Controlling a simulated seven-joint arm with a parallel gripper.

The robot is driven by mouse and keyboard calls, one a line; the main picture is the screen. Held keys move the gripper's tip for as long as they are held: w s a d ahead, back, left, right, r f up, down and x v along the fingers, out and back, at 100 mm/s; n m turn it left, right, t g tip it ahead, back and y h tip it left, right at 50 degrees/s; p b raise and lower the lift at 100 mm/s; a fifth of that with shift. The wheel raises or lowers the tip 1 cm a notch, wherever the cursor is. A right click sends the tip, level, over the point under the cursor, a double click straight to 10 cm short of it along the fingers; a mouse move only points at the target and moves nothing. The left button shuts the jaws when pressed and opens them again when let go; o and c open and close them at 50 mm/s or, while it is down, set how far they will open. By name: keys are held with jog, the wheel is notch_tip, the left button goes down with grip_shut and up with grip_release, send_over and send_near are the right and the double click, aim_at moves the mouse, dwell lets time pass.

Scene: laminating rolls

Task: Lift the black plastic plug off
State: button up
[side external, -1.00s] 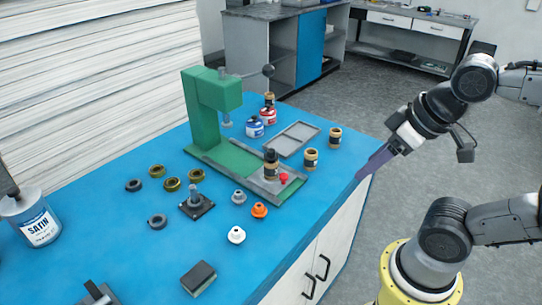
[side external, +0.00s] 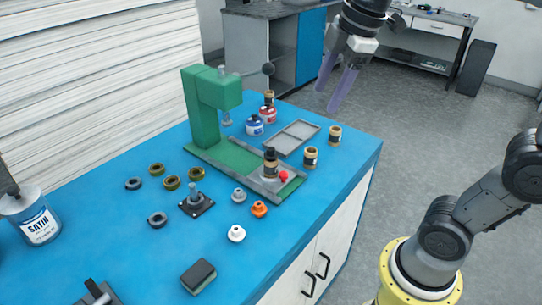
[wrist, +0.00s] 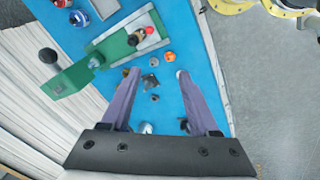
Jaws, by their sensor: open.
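A tan roll with a dark band (side external: 270,165) stands upright on the grey plate of the green press (side external: 205,115). A black piece that looks like the black plastic plug (side external: 270,152) sits on top of the roll. The roll and its dark top also show near the top of the wrist view (wrist: 136,38). My gripper (side external: 328,98) is open and empty, with its purple fingers pointing down, well above the table near its far right edge. In the wrist view the open fingers (wrist: 157,73) reach over the bench, clear of the roll.
A red knob (side external: 283,176) is right beside the roll. More rolls (side external: 310,157) and a grey tray (side external: 294,138) stand to the right. Grey, orange (side external: 259,209) and white plugs lie in front. The press head and its lever (side external: 267,69) rise behind.

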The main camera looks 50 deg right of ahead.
jog(key=w+n+g, duration=0.1)
jog(key=w+n, duration=0.1)
jog(key=w, duration=0.5)
jog(key=g, duration=0.2)
send_over(271, 149)
jog(key=shift+n, duration=0.4)
notch_tip(271, 149, down, 16)
jog(key=shift+f, duration=0.1)
jog(key=shift+d+f, duration=0.1)
jog(key=shift+f, duration=2.8)
grip_shut()
